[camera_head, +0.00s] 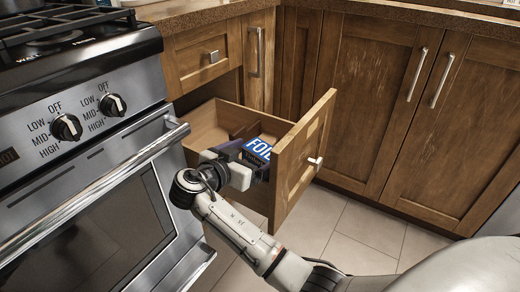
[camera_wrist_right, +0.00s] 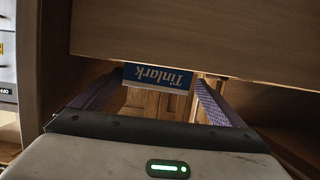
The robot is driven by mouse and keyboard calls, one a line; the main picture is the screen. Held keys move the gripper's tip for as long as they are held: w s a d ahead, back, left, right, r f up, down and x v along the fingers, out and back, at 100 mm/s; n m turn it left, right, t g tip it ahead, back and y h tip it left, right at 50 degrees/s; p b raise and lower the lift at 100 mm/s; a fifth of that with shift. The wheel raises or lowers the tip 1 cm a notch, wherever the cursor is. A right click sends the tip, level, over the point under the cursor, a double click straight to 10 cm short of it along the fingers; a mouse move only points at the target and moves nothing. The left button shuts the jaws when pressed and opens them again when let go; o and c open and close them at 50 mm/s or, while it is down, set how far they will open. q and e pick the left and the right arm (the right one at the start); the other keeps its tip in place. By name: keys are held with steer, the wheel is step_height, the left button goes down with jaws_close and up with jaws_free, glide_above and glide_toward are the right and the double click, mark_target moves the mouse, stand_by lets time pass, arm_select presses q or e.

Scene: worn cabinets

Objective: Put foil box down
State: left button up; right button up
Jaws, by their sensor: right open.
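The foil box (camera_head: 259,148) is dark blue with a white "FOIL" label, and lies in the open drawer (camera_head: 296,165) near its front panel. My right gripper (camera_head: 240,155) reaches into the drawer at the box and hides part of it. In the right wrist view, a blue panel reading "Tinlark" upside down (camera_wrist_right: 158,78) shows between the two finger ends of my right gripper (camera_wrist_right: 157,92). The fingers stand wide apart, and I cannot tell whether they touch the box. My left gripper is not in view.
A stove with knobs and an oven handle (camera_head: 110,190) stands close on the left of the drawer. A shut drawer (camera_head: 205,55) and the countertop (camera_head: 200,12) are above. Shut cabinet doors (camera_head: 400,110) are behind. The tiled floor (camera_head: 345,225) is clear.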

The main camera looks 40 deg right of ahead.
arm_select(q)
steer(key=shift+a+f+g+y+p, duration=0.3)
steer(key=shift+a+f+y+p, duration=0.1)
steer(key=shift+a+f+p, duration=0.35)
arm_select(e)
steer(key=v, duration=0.9)
steer(key=shift+a, duration=0.3)
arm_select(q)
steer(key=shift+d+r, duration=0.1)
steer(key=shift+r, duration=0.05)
arm_select(e)
steer(key=shift+s+r, duration=0.1)
steer(key=shift+r, duration=0.05)
